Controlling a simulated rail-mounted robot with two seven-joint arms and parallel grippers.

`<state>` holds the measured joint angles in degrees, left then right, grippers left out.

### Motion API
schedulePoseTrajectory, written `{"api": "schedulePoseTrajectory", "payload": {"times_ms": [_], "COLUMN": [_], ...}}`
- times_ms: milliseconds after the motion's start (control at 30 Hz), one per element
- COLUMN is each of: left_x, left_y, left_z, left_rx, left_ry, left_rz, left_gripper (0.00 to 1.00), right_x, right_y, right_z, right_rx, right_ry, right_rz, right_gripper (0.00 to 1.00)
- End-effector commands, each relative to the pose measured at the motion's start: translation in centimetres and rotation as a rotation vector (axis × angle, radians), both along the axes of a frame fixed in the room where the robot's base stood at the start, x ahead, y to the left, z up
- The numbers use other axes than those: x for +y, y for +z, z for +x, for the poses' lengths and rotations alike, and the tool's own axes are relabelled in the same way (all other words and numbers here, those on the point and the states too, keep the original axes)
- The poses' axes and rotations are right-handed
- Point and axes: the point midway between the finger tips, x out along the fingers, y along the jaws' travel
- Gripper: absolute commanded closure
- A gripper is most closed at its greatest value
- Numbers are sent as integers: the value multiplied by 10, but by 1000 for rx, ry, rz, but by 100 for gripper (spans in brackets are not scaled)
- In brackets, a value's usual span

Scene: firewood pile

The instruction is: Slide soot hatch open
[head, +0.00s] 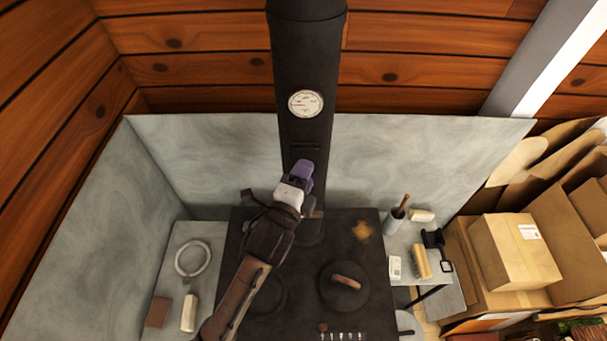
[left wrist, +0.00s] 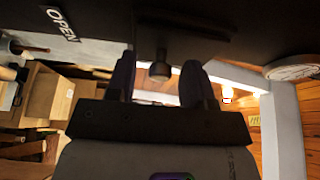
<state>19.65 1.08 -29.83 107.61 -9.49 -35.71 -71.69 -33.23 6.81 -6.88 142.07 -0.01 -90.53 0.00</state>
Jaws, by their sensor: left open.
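The black stovepipe (head: 309,60) rises behind the stove. A dark horizontal bar or slot (head: 305,147) shows low on its front in the head view. In the left wrist view the dark pipe surface (left wrist: 110,12) carries a white "OPEN" label (left wrist: 59,22) and a dark round knob on a stem (left wrist: 159,70), seemingly the soot hatch handle. My left gripper (head: 304,171) is in front of the pipe's lower part. Its purple fingers (left wrist: 160,82) are apart, with the knob showing between them. I cannot tell whether they touch it. The hatch outline is not clear. My right gripper is out of view.
A round gauge (head: 306,103) sits on the pipe above my gripper. The stove top (head: 365,285) holds a lidded round plate with a wooden handle (head: 346,282). Side shelves carry a metal ring (head: 192,257) and a brush cup (head: 394,220). Cardboard boxes (head: 515,252) stand at right.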

Motion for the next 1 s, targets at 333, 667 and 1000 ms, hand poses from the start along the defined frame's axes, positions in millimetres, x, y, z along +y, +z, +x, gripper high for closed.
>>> {"api": "schedulePoseTrajectory", "payload": {"times_ms": [333, 667, 1000], "left_x": [0, 0, 1], "left_y": [0, 0, 14], "left_z": [0, 0, 0], "left_rx": [0, 1, -1], "left_ry": [0, 0, 0], "left_rz": [0, 0, 2], "left_gripper": [73, 100, 100], "right_x": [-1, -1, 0], "right_y": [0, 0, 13], "right_z": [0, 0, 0], "right_rx": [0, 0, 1], "right_ry": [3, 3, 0], "right_rz": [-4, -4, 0], "right_gripper": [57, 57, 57]}}
